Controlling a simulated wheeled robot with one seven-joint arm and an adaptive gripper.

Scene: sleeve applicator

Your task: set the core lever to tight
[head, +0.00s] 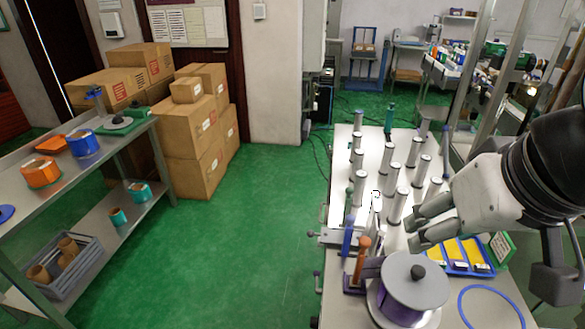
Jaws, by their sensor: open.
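The sleeve applicator's white table (340,150) stands at the right, with several upright grey posts. Near its front is a purple roll (415,306) under a grey disc (414,280) with a black knob. Left of the roll, an upright orange-brown handle (362,258) rises from a dark purple base. A blue upright piece (347,238) stands just behind it. I cannot tell for sure which of these is the core lever, nor its setting. My gripper (413,226) is open and empty, above the table, right of and behind the orange-brown handle, apart from it.
A blue tray with yellow compartments (462,255) and a blue ring (490,307) lie to the right, partly below my arm. A metal shelf (110,160) with rolls and stacked boxes (195,150) stand left. Green floor (255,240) between is clear.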

